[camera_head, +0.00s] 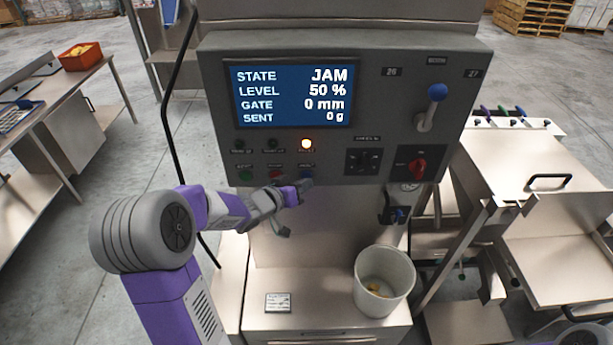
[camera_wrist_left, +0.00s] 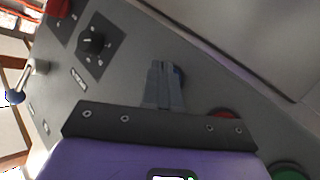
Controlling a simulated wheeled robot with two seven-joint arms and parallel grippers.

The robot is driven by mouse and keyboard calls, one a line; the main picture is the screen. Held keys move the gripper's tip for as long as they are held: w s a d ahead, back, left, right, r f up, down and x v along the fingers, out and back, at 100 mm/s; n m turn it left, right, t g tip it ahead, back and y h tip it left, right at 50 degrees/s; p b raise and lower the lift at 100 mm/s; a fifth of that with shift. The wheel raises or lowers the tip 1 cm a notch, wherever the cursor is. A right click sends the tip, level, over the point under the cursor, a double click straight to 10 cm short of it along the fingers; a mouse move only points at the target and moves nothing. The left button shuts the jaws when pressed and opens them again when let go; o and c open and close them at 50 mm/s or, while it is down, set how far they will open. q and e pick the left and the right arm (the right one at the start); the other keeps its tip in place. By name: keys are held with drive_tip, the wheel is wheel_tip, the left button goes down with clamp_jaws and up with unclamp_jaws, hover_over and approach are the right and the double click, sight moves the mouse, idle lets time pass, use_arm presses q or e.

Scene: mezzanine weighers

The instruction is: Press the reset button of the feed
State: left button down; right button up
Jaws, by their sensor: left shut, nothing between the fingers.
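The grey control panel (camera_head: 340,160) of the feed has a screen (camera_head: 290,92) reading STATE JAM, LEVEL 50 %, GATE 0 mm, SENT 0 g. Below it are a green button (camera_head: 245,176), a red button (camera_head: 277,174) and a blue button (camera_head: 307,175); their labels are too small to read surely. My left gripper (camera_head: 304,184) is shut and empty, with its tips at the blue button. In the left wrist view the shut fingers (camera_wrist_left: 163,80) partly cover the blue button (camera_wrist_left: 179,75); I cannot tell whether they touch it. My right gripper is out of view.
One lamp (camera_head: 306,143) above the buttons is lit. A blue-knobbed lever (camera_head: 437,93) and a red switch (camera_head: 418,166) are to the right. A pale bucket (camera_head: 397,292) and a small card (camera_head: 278,302) stand on the steel shelf below. A steel bench (camera_head: 530,160) is at the right.

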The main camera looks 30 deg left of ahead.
use_arm(q)
drive_tip(key=shift+w+a, duration=0.25)
drive_tip(key=shift+w, duration=0.15)
idle(0.4)
idle(0.4)
drive_tip(key=shift+s+d, duration=0.45)
drive_tip(key=shift+s, duration=0.3)
drive_tip(key=s+d, duration=0.1)
drive_tip(key=s, duration=0.2)
drive_tip(key=s+d+b, duration=0.1)
drive_tip(key=shift+s+d, duration=0.15)
drive_tip(key=shift+d, duration=0.2)
idle(0.5)
